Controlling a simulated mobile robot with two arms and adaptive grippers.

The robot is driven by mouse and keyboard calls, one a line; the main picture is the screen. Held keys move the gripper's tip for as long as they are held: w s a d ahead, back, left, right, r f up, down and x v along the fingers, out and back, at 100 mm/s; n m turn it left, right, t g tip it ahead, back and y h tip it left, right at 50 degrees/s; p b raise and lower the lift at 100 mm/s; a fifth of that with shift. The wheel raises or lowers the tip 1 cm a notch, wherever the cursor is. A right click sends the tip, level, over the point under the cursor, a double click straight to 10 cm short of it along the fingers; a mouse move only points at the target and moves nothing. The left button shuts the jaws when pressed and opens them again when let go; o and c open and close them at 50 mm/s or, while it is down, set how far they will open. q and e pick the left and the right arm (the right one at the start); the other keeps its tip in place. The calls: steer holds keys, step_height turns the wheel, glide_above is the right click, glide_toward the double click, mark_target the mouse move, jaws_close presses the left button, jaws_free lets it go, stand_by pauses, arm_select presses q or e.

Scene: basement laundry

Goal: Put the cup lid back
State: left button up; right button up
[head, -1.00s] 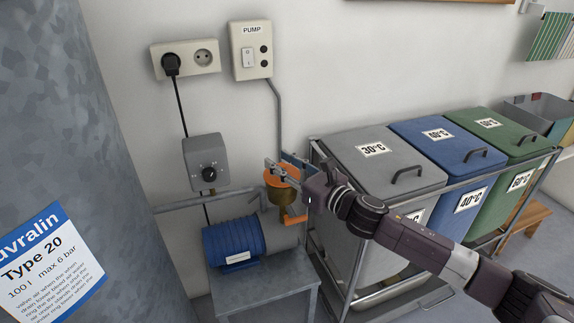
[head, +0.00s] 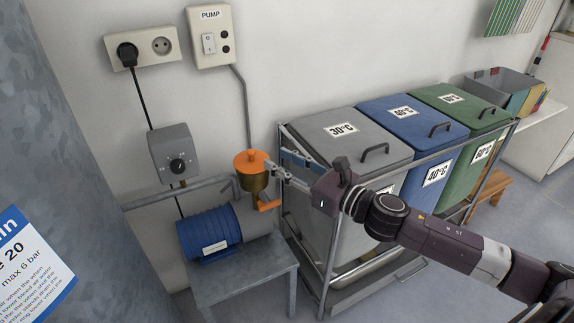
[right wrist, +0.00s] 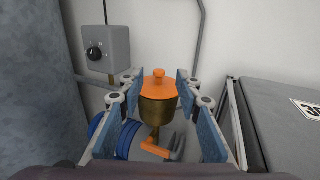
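The orange cup lid (head: 252,161) with a small knob lies on top of the brass cup (head: 254,182) beside the blue pump motor (head: 208,232). It covers the cup mouth, and I see no clear gap. In the right wrist view the lid (right wrist: 155,86) caps the brass cup (right wrist: 158,110), ahead of my spread fingers. My right gripper (head: 284,163) is open and empty, just to the right of the cup and lid. My left gripper is not in view.
An orange lever (head: 268,203) sticks out below the cup. A grey pipe (head: 246,120) runs down the wall behind. The metal frame (head: 284,195) of the laundry bins stands close on the right. A grey control box (head: 174,153) hangs at the left.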

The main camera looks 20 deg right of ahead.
steer(key=s+d+f+m+g+h, duration=0.2)
steer(key=s+f+m+h, duration=0.3)
steer(key=f+m, duration=0.55)
steer(key=s+d+f+m+g+h, duration=0.1)
steer(key=s+f+m+g+h, duration=0.15)
steer(key=s+f+m, duration=0.8)
steer(key=s+a+f+m+g, duration=0.3)
steer(key=s+m+g, duration=0.1)
steer(key=s+m, duration=0.4)
steer(key=s+a+f+m+g, duration=0.3)
steer(key=s+m+g, duration=0.1)
steer(key=s+m, duration=0.4)
steer(key=shift+a+f+m, duration=0.25)
steer(key=shift+a+m, duration=0.15)
steer(key=shift+m, duration=0.5)
